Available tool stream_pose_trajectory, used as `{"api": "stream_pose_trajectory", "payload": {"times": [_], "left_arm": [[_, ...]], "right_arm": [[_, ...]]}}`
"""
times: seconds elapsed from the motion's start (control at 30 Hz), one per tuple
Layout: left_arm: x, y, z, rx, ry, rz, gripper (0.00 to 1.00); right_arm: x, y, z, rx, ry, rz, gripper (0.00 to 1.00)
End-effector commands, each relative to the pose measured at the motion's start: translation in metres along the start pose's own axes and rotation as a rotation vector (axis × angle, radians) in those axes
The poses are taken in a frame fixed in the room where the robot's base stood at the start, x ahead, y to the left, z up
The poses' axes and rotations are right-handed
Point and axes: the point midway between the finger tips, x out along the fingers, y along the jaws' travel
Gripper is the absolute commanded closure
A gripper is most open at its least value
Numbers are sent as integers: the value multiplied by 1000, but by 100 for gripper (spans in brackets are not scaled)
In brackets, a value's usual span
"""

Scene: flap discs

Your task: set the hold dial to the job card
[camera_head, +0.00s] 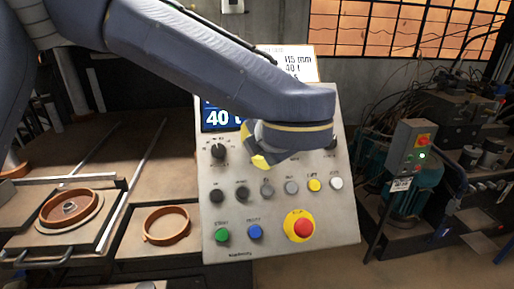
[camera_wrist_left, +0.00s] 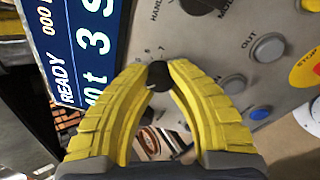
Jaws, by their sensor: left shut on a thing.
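My left gripper (camera_head: 262,158) reaches over the control panel (camera_head: 280,222) from the upper left. In the left wrist view its yellow fingers (camera_wrist_left: 158,82) are shut on a small black dial (camera_wrist_left: 158,73) with numerals around it, of which 5, 6 and 7 show. A pale mark shows on the dial, but its exact setting is unclear. The head view hides this dial behind the gripper.
Another black dial (camera_head: 218,151) sits left of my gripper. Below are a row of small buttons, a green button (camera_head: 222,235), a blue button (camera_head: 255,232) and a red stop button (camera_head: 302,227) on yellow. Orange rings (camera_head: 166,226) lie on the left bench.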

Motion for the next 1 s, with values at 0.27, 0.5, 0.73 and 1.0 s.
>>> {"api": "stream_pose_trajectory", "payload": {"times": [0.27,0.5,0.73,1.0], "left_arm": [[1,-1,-3,-108,16,-12,100],[1,-2,-3,-159,20,-17,100],[1,-2,-4,-157,22,-17,74],[1,-1,-2,-157,16,-16,49]], "right_arm": [[0,0,0,0,0,0,56],[0,0,0,0,0,0,56],[0,-1,0,1,0,-1,56],[0,-2,-1,1,1,-2,56]]}}
